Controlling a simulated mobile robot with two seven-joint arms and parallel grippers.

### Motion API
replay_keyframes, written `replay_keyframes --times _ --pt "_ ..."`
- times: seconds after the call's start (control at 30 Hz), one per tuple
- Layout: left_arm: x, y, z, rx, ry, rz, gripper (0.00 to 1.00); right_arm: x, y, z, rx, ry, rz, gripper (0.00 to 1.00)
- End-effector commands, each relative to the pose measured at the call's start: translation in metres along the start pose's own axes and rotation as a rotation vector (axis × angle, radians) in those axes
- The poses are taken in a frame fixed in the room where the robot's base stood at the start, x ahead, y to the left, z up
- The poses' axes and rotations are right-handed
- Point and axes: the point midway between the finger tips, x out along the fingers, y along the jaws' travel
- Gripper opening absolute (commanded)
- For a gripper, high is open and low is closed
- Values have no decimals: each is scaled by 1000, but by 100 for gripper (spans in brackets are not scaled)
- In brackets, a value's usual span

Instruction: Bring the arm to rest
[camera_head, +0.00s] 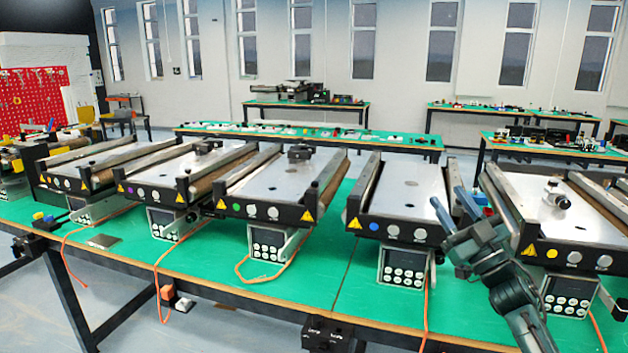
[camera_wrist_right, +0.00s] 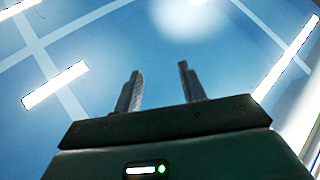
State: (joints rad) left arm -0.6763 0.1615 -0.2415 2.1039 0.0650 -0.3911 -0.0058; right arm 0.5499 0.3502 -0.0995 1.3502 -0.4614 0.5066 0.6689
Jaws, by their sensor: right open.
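My right gripper (camera_head: 452,205) is raised in front of the two rightmost conveyors, its fingers pointing up. In the right wrist view my right gripper (camera_wrist_right: 160,90) has its two fingers apart with nothing between them. Behind the fingers, that view shows a blue surface with pale lines and bright white strips. My left gripper is in neither view.
Several mini conveyors, one of them a blue-button conveyor (camera_head: 405,200), stand in a row on a green table (camera_head: 200,262). A yellow-button conveyor (camera_head: 530,205) is beside my right arm. Orange cables hang over the table's front edge. More tables (camera_head: 330,139) stand behind.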

Motion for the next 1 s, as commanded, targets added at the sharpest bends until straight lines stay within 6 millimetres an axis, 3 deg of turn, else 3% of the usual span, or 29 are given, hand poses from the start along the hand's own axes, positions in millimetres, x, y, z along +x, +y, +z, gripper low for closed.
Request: replay_keyframes --times 0.1,0.2,0.33,0.5,0.77,0.87,1.0 --pt "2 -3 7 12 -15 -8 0 -7 36 36 -63 -199 189 41" --pt "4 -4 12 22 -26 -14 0 -20 54 66 -96 -371 278 41" --pt "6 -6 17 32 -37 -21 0 -40 63 98 -121 -578 325 41" --pt "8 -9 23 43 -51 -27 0 -70 60 134 -130 -830 309 41" --pt "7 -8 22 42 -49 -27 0 -151 -35 167 -65 -918 196 41" --pt "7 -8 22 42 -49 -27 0 -192 -79 173 -24 -960 149 41" --pt "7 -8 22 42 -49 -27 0 -261 -151 167 60 -1031 77 41"
